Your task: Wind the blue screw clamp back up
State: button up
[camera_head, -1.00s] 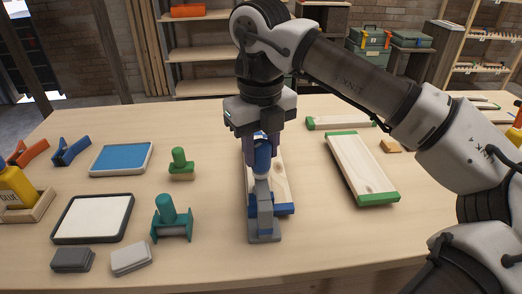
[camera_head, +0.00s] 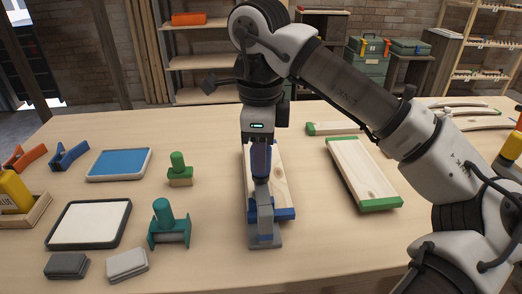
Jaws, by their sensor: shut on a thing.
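The blue screw clamp (camera_head: 262,192) stands upright at the middle of the table, with a grey frame and base and a blue upper part. A pale wooden board (camera_head: 279,180) with blue ends lies behind and beside it. My gripper (camera_head: 261,146) points straight down from above and is shut on the top of the clamp's blue screw. The gripper is seen edge-on, so its fingers hide each other and most of the handle.
A board with green ends (camera_head: 362,172) lies to the right. At left are a teal clamp (camera_head: 168,225), a green stamp-like tool (camera_head: 179,170), a blue pad (camera_head: 119,163), a white pad (camera_head: 88,223) and grey blocks (camera_head: 127,264). The table's front middle is clear.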

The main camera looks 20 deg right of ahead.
jog(key=n, duration=0.4)
jog(key=shift+n, duration=0.4)
dwell(0.4)
jog(key=o, duration=1)
jog(key=shift+p, duration=0.3)
jog(key=r+p, duration=0.3)
jog(key=r, duration=0.1)
jog(key=r+p, duration=0.4)
jog(key=r, duration=0.1)
jog(key=r+p, duration=0.4)
jog(key=shift+s+a+r, duration=0.2)
jog(key=shift+s+r, duration=0.05)
jog(key=shift+r, duration=0.15)
